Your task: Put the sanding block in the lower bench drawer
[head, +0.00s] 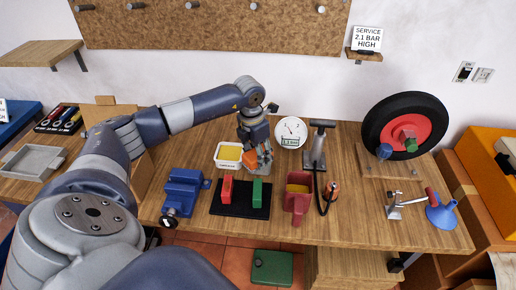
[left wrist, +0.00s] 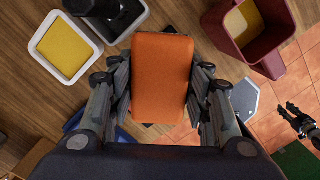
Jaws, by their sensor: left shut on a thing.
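The orange sanding block (left wrist: 162,75) is held between the fingers of my left gripper (left wrist: 160,95). In the head view the block (head: 250,158) shows partly behind the fingers of my left gripper (head: 258,163), over the bench near the white tub. A wooden drawer unit (head: 345,270) stands under the bench's front edge; its fronts are not clearly seen, so I cannot tell whether the lower drawer is open. A dark gripper (left wrist: 300,120), apparently my right one, shows at the right edge of the left wrist view, its finger gap unclear.
A white tub with yellow filling (head: 229,155), a blue vise (head: 184,192), a black mat (head: 222,208) with red and green blocks, a dark red container (head: 298,192), a pump (head: 319,145) and a wheel (head: 405,125) crowd the bench (head: 380,225). A green box (head: 272,268) lies on the floor.

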